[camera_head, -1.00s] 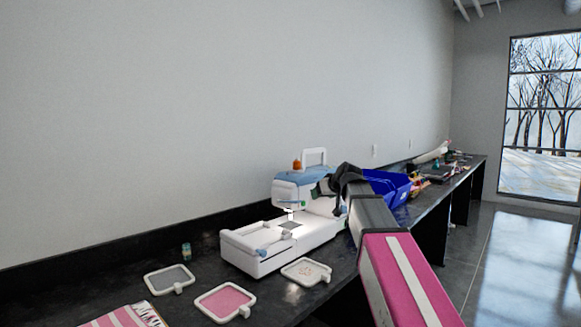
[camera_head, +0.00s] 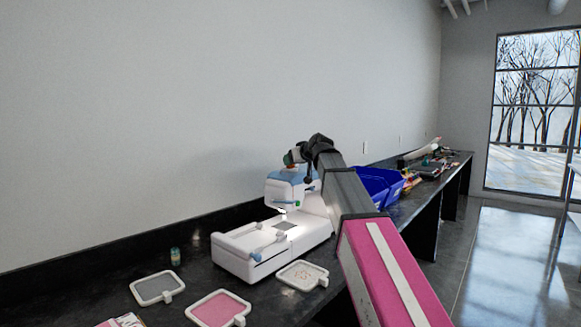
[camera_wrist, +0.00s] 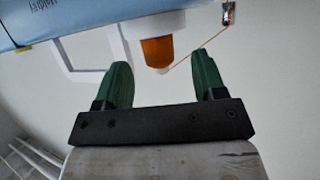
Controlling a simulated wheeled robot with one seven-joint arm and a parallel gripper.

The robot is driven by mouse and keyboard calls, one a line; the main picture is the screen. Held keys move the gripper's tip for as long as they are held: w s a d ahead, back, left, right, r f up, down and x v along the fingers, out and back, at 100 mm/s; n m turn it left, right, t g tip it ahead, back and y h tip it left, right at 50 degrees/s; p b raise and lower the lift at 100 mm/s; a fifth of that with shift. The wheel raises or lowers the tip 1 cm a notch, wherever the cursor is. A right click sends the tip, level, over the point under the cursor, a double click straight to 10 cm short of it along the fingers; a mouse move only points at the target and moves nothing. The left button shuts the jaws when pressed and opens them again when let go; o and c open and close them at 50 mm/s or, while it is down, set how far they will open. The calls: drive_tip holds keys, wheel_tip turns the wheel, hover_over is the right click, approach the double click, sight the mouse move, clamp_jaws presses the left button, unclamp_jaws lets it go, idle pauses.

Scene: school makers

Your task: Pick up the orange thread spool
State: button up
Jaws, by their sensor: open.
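The orange thread spool (camera_wrist: 157,52) sits on a white holder on top of the white and blue sewing machine (camera_head: 285,230). In the wrist view its orange end lies between the tips of my gripper's (camera_wrist: 161,63) green fingers, with a gap on both sides. A thread runs from it to a small metal guide (camera_wrist: 228,12). My gripper is open and empty. In the head view my gripper (camera_head: 292,157) is just above the machine's blue top, and the spool is hardly visible behind it.
A white carry handle (camera_wrist: 68,58) rises beside the spool. A blue bin (camera_head: 380,185) stands behind my arm. Embroidery hoops, one grey (camera_head: 157,287) and one pink (camera_head: 218,307), and a small spool (camera_head: 174,256) lie on the dark counter (camera_head: 75,285). The wall is close behind.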

drive_tip(key=w+a, duration=0.2)
drive_tip(key=w, duration=0.1)
drive_tip(key=w+a, duration=0.1)
drive_tip(key=shift+w+f, duration=0.2)
drive_tip(key=shift+f, duration=0.2)
drive_tip(key=shift+d, duration=0.1)
drive_tip(key=c, duration=1)
